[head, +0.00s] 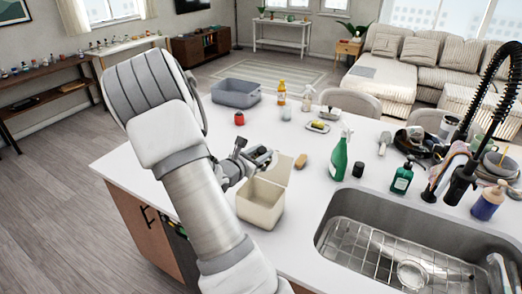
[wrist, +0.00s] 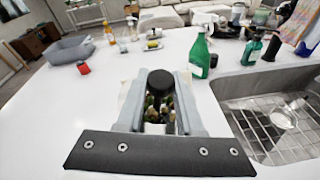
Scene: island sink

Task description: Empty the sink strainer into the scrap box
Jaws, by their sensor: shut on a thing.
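The cream scrap box (head: 259,205) stands on the white island counter, left of the sink, with its lid raised. My gripper (head: 258,158) is above the box's rear part in the head view. In the wrist view, its two grey fingers are shut on a black round knob (wrist: 160,82), which looks like the strainer's handle. Olive and brown scraps (wrist: 158,116) show between the fingers below the knob; I cannot tell whether they are in the strainer or the box. The strainer's body is mostly hidden.
The steel sink (head: 400,250) with a wire rack and a round drain (head: 412,273) is at right. A grey bin (head: 236,94) is farther back.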

